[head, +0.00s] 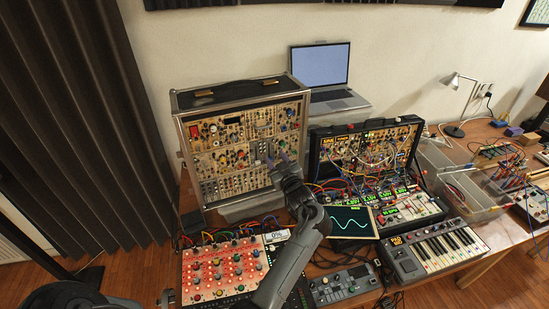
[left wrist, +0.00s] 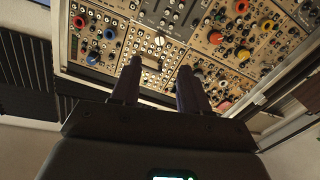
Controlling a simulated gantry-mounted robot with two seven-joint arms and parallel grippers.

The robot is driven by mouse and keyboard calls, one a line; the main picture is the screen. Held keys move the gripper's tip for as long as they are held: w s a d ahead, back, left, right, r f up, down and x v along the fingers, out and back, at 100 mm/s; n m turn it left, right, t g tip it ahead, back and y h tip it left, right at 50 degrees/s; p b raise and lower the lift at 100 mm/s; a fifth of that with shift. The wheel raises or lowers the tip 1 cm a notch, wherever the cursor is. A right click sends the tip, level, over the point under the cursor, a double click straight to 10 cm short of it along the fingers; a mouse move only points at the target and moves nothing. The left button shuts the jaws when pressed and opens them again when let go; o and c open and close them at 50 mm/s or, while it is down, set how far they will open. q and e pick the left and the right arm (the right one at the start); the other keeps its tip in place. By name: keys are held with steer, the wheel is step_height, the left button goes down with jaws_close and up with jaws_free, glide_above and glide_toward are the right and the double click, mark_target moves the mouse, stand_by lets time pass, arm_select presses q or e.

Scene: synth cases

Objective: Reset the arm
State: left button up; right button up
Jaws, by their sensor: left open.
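My left gripper (head: 281,163) is raised in front of the lower right part of the upright modular synth case (head: 236,130) in the head view. In the left wrist view its two fingers (left wrist: 157,82) stand apart with nothing between them. Beyond them is the case's panel (left wrist: 205,40), with many knobs in orange, yellow, red and blue. I cannot tell whether the fingertips touch the panel. My left arm (head: 293,255) reaches up from the bottom of the head view, over the desk gear. My right gripper is not in view.
A red-lit mixer (head: 222,268) is left of my arm. A screen with a wave (head: 349,222) and a second synth case (head: 365,150) with cables stand to its right. A keyboard (head: 434,250), a clear bin (head: 470,190), a laptop (head: 322,75) and a lamp (head: 455,105) also crowd the desk.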

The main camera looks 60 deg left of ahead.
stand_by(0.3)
arm_select(q)
steer(key=s+d+f+m+t+h, duration=0.3)
steer(key=s+f+m+t, duration=0.2)
steer(key=s+f+m, duration=0.75)
steer(key=s+d+f+m+h, duration=0.1)
steer(key=s+d+f+h, duration=0.2)
steer(key=d, duration=0.4)
steer(key=d+f+m+h, duration=0.2)
steer(key=d+h, duration=0.3)
steer(key=d, duration=0.2)
steer(key=s+d+f+m+h, duration=0.1)
steer(key=s+d+f+h, duration=0.15)
steer(key=d, duration=0.55)
steer(key=s+d+r+m+g+h, duration=0.3)
steer(key=s+d+m+g+h, duration=0.15)
steer(key=s+d, duration=0.6)
step_height(320, 180, up, 17)
steer(key=p, duration=1.7)
steer(key=shift+r+n+g+p, duration=0.2)
steer(key=shift+n+g+p, duration=0.15)
steer(key=shift+n+g, duration=0.1)
